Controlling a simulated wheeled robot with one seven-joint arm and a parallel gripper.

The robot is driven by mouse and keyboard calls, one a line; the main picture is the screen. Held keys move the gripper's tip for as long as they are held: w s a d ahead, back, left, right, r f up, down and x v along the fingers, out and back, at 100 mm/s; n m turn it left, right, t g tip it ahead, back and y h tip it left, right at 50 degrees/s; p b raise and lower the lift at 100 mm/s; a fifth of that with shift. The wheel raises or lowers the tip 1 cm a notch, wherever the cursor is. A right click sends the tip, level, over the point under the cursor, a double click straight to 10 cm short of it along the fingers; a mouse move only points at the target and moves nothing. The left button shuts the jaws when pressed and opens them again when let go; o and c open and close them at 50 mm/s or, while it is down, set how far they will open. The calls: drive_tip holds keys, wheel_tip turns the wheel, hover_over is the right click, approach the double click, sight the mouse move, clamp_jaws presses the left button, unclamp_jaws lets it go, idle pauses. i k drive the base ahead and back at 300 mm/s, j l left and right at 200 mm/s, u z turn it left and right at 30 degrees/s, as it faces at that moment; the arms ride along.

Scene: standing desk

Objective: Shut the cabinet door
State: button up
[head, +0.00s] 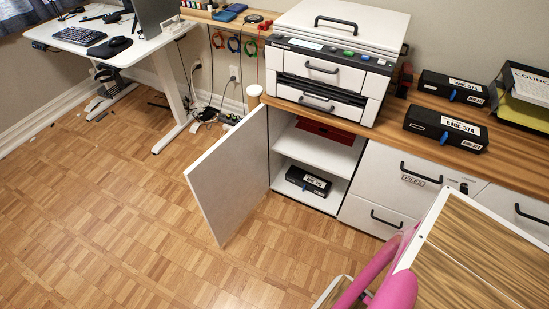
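The cabinet door (229,177) is a pale panel, hinged near the left side of the cabinet opening. It stands wide open and swings out over the wooden floor. The cabinet (327,152) beneath the counter shows its white inside with a shelf. A dark red item (326,131) lies on the upper shelf, and a black labelled box (308,182) sits at the bottom. Both appear to be inside the opening. My gripper is not in view, so its distance from the door cannot be told.
A printer (333,70) and black boxes (446,128) stand on the wooden counter. Drawers (404,170) adjoin the cabinet on the right. A wood-topped, white-edged object (480,255) and pink curved parts (398,290) fill the lower right. Open floor (110,220) lies left of the door.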

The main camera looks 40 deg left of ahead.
sight(228, 180)
drive_tip(key=j+z, duration=0.1)
drive_tip(key=z, duration=1.3)
drive_tip(key=k+j+z, duration=0.1)
drive_tip(key=k+z, duration=0.3)
drive_tip(key=k, duration=0.15)
drive_tip(key=k+z, duration=0.35)
drive_tip(key=k, duration=0.15)
drive_tip(key=k+l+z, duration=0.25)
drive_tip(key=k+z, duration=0.55)
drive_tip(key=k, duration=0.9)
drive_tip(key=k+l+u, duration=0.1)
drive_tip(key=k+u, duration=0.7)
drive_tip(key=k+j+u, duration=0.15)
drive_tip(key=k+u, duration=0.65)
drive_tip(key=k+j+u, duration=0.1)
drive_tip(key=k+u, duration=0.3)
drive_tip(key=i+u, duration=0.2)
drive_tip(key=i, duration=0.2)
